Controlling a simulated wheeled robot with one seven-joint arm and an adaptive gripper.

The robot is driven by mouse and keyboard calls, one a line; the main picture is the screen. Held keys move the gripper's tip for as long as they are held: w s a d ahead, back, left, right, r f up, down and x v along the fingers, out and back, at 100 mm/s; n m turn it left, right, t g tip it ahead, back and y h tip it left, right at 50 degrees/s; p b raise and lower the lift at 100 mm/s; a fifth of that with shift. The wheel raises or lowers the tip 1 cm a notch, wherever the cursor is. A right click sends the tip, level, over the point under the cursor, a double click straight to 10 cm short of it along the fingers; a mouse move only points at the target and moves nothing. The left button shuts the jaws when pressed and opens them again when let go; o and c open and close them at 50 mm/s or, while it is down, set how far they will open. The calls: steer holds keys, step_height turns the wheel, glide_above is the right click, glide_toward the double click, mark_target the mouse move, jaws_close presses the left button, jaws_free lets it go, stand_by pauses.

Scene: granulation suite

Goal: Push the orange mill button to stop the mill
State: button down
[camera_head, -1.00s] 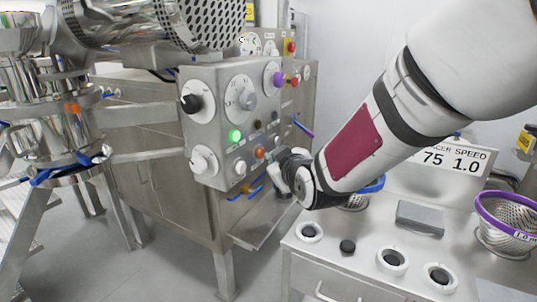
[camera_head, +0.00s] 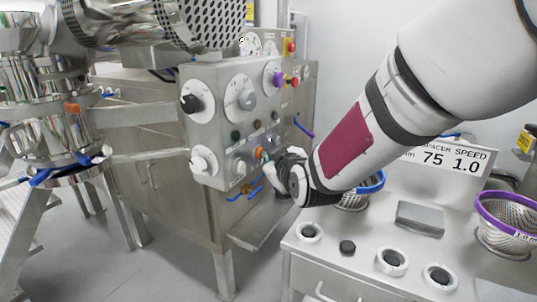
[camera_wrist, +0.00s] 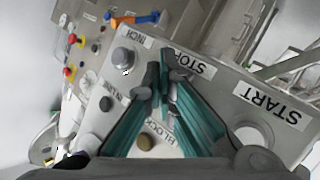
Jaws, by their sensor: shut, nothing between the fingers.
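The orange mill button (camera_head: 259,154) is on the lower front of the grey control panel (camera_head: 215,90). My gripper (camera_head: 267,158) is shut and empty, with its tips at the orange button, apparently touching it. In the wrist view the closed teal fingers (camera_wrist: 163,80) end just by the STOP label (camera_wrist: 188,62) and hide the button there. How far the button is pressed in cannot be seen. The round lamp (camera_head: 235,136) to the upper left of the button is dark green and unlit.
A START label (camera_wrist: 270,105) with a pale button (camera_wrist: 255,133) lies to the right in the wrist view, and a grey INCH button (camera_wrist: 124,60) to the left. A bench (camera_head: 325,262) with sieves, including a purple-rimmed one (camera_head: 507,215), stands at right.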

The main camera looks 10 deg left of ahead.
steer(key=shift+s+d, duration=0.35)
steer(key=shift+d, duration=0.5)
steer(key=shift+d+b, duration=0.1)
steer(key=shift+b, duration=0.2)
steer(key=shift+s+d+b, duration=0.15)
steer(key=shift+s+d, duration=0.15)
steer(key=shift+d, duration=0.45)
steer(key=shift+s+d+b, duration=0.15)
steer(key=shift+s+d, duration=0.1)
steer(key=shift+d, duration=0.5)
steer(key=shift+s+d+b, duration=0.15)
steer(key=shift+s+d, duration=0.15)
steer(key=shift+d, duration=0.45)
steer(key=s+d+r+m+g+h+p, duration=0.3)
steer(key=s+d+m, duration=0.1)
steer(key=s+d, duration=0.65)
steer(key=s+d+r+m+g+h+p, duration=0.2)
steer(key=s+d+r+m+h+p, duration=0.15)
steer(key=s+d, duration=0.7)
steer(key=s+d+m+g+p, duration=0.1)
steer(key=s+m+g, duration=0.2)
steer(key=s, duration=1.2)
steer(key=shift+s+d+r+g, duration=0.2)
steer(key=shift+s+d+g, duration=0.1)
steer(key=shift+d+g, duration=0.1)
